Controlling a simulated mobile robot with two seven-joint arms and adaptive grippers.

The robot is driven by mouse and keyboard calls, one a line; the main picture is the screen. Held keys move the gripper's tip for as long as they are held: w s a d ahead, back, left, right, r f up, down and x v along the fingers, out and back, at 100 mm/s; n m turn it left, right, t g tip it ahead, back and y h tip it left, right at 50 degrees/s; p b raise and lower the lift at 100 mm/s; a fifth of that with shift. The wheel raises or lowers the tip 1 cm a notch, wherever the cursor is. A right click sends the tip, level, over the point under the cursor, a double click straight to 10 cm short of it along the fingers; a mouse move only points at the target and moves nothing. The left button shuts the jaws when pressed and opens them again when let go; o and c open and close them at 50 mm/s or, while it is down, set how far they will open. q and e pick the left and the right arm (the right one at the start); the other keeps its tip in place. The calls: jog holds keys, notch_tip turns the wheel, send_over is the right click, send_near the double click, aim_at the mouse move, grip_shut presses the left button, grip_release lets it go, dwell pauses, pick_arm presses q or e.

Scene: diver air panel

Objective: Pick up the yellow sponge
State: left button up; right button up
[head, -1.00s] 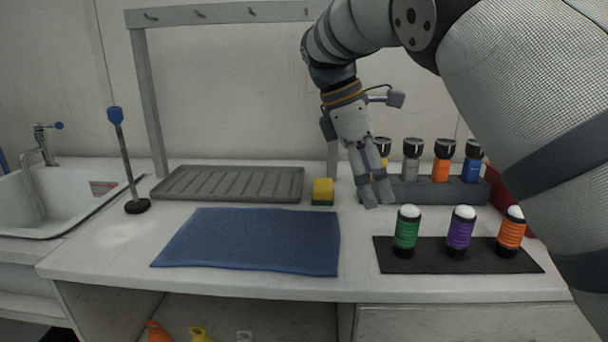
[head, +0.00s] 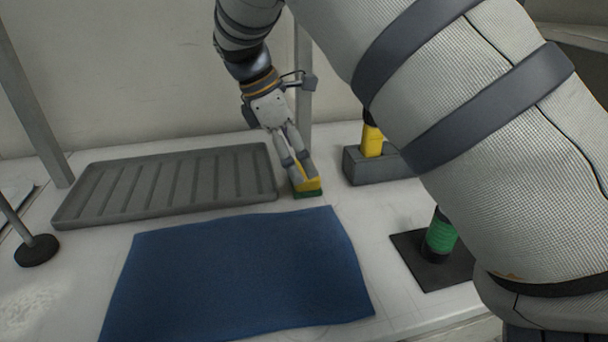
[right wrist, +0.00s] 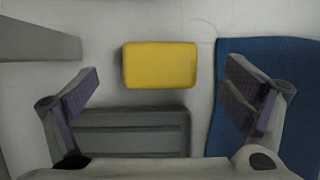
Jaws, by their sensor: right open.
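The yellow sponge (head: 312,187) with a green underside lies on the white counter, between the grey ribbed tray and the grey holder block. In the right wrist view the sponge (right wrist: 160,65) lies ahead of and between the spread fingers, with clear gaps on both sides. My right gripper (head: 304,174) is open and points down just above the sponge, hiding part of it in the head view. Its two fingers show apart in the right wrist view (right wrist: 160,92), with nothing between them touching. My left gripper is not in view.
The grey ribbed tray (head: 170,185) lies left of the sponge. A blue mat (head: 235,275) lies in front. The grey holder (head: 380,165) with a yellow cylinder (head: 372,142) stands right. A green cylinder (head: 440,235) stands on a dark mat (head: 445,278). A post (head: 303,75) rises behind.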

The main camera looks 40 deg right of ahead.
jog(key=x, duration=0.3)
jog(key=shift+d+f, duration=0.1)
jog(key=shift+f, duration=0.15)
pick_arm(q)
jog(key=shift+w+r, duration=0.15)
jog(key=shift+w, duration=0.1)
pick_arm(e)
jog(key=c, duration=1.3)
jog(key=shift+r, duration=0.1)
jog(key=shift+r, duration=0.35)
jog(key=r, duration=0.2)
jog(key=a+r, duration=0.1)
jog(key=shift+s+r, duration=0.15)
jog(key=shift+r, duration=0.25)
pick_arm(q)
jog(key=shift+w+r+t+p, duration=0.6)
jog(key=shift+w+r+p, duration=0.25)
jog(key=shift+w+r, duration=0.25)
pick_arm(e)
jog(key=s+a+r, duration=0.4)
jog(key=a+r, duration=0.4)
jog(key=a, duration=0.4)
jog(key=shift+s+r, duration=0.2)
jog(key=shift+s, duration=0.15)
